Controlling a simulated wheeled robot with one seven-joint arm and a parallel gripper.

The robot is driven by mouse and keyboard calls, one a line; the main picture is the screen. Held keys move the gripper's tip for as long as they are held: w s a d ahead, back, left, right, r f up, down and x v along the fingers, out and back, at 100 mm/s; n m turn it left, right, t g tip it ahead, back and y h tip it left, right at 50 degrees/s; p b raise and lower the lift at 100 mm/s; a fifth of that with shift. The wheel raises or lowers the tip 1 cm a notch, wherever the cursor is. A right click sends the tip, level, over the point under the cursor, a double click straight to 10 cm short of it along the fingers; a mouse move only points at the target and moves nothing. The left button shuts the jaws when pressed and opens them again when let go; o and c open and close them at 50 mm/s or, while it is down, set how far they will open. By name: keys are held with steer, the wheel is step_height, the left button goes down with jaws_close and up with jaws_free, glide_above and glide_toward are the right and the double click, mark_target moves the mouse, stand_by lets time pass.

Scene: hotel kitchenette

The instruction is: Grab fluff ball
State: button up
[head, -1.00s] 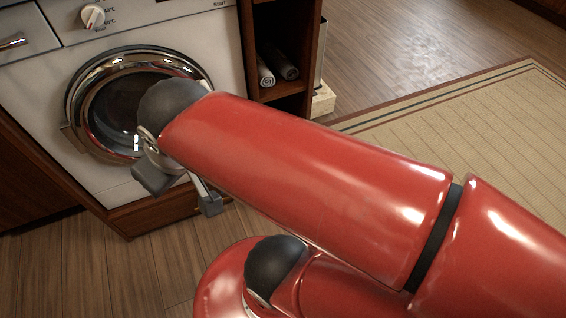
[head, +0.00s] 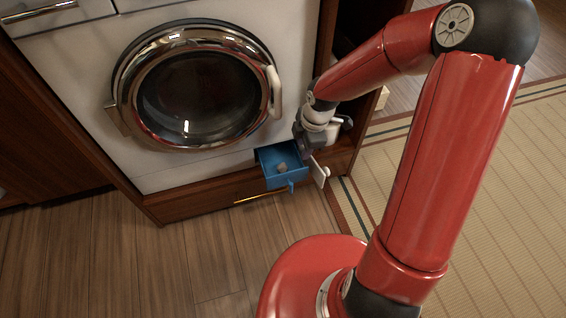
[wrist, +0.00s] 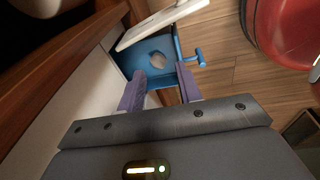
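A small greyish-brown fluff ball (head: 282,167) lies inside a blue pull-out tray (head: 291,180) at the lower right of the washing machine. In the wrist view the fluff ball (wrist: 157,61) shows ahead of the fingertips, on the floor of the blue tray (wrist: 187,84). My gripper (head: 310,150) is beside and above the tray's right side in the head view. In the wrist view my gripper (wrist: 160,88) is open, with its two purple-grey fingers apart and nothing between them. Whether the fingertips touch the tray is unclear.
A white flap (head: 319,173) stands open at the tray's right, close to my gripper. The washing machine's round door (head: 195,90) is shut. A wooden plinth with a brass strip (head: 262,198) runs below. The wood floor in front is clear.

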mark_target(283, 166)
steer(key=a+f+b, duration=0.1)
steer(key=a+f, duration=0.1)
steer(key=f, duration=0.2)
steer(key=a+f+n+y, duration=0.1)
steer(key=f, duration=0.2)
steer(key=w+a+f+n+b, duration=0.1)
steer(key=a+f, duration=0.1)
steer(key=f, duration=0.2)
steer(key=shift+w+a+f+y+b, duration=0.1)
steer(key=shift+a+f+y+b, duration=0.2)
steer(key=shift+b, duration=0.05)
steer(key=shift+c, duration=0.2)
steer(key=c, duration=0.6)
